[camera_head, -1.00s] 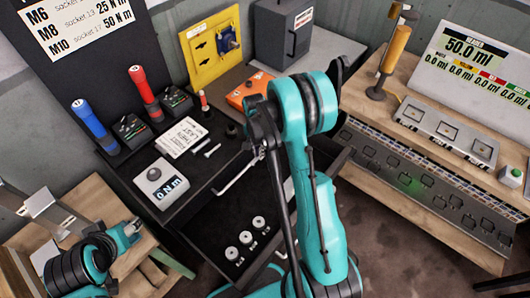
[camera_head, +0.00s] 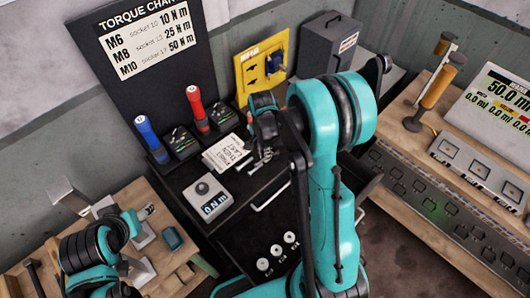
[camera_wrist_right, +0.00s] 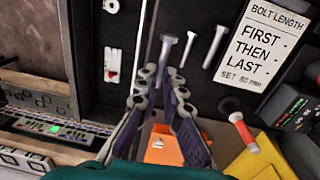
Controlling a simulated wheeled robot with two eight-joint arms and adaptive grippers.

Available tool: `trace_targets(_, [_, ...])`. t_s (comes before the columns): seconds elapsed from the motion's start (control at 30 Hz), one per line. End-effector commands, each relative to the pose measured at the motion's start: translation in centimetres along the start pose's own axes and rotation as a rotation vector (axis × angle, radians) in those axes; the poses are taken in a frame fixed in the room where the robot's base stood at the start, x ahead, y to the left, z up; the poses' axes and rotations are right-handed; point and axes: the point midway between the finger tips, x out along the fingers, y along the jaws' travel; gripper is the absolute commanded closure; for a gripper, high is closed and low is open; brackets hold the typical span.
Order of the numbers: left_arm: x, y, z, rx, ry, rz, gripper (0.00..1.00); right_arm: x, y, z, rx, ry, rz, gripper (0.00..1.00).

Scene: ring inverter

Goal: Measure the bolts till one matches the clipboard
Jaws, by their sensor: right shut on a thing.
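In the right wrist view three silver bolts lie on the dark bench top: a left one (camera_wrist_right: 166,50), a middle one (camera_wrist_right: 188,47) and a right one (camera_wrist_right: 214,46). My right gripper (camera_wrist_right: 162,76) is shut on the left bolt, its shank between the fingertips and its head pointing away. In the head view the right gripper (camera_head: 264,150) is low over the bench and mostly hides the bolts. My left gripper (camera_head: 147,211) is at lower left, too small to read.
A torque tester (camera_head: 206,194) stands at the bench front. Blue (camera_head: 149,137) and red (camera_head: 196,107) drivers stand behind. An open drawer below holds small white discs (camera_head: 277,250). A yellow panel (camera_head: 262,66) and an orange block (camera_wrist_right: 163,147) are near the right arm.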

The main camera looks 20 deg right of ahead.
Motion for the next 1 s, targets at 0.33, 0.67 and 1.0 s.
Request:
trace_targets(0.33, [2.2,0.0,1.6,0.000,0.000,0.000,0.42,4.0,-0.2,0.0,0.000,0.000,0.000,1.00])
trace_targets(0.67, [4.0,0.0,2.8,0.000,0.000,0.000,0.42,7.5,-0.4,0.0,0.000,0.000,0.000,1.00])
trace_targets(1.0, [6.5,0.0,4.6,0.000,0.000,0.000,0.42,11.2,-0.6,0.0,0.000,0.000,0.000,1.00])
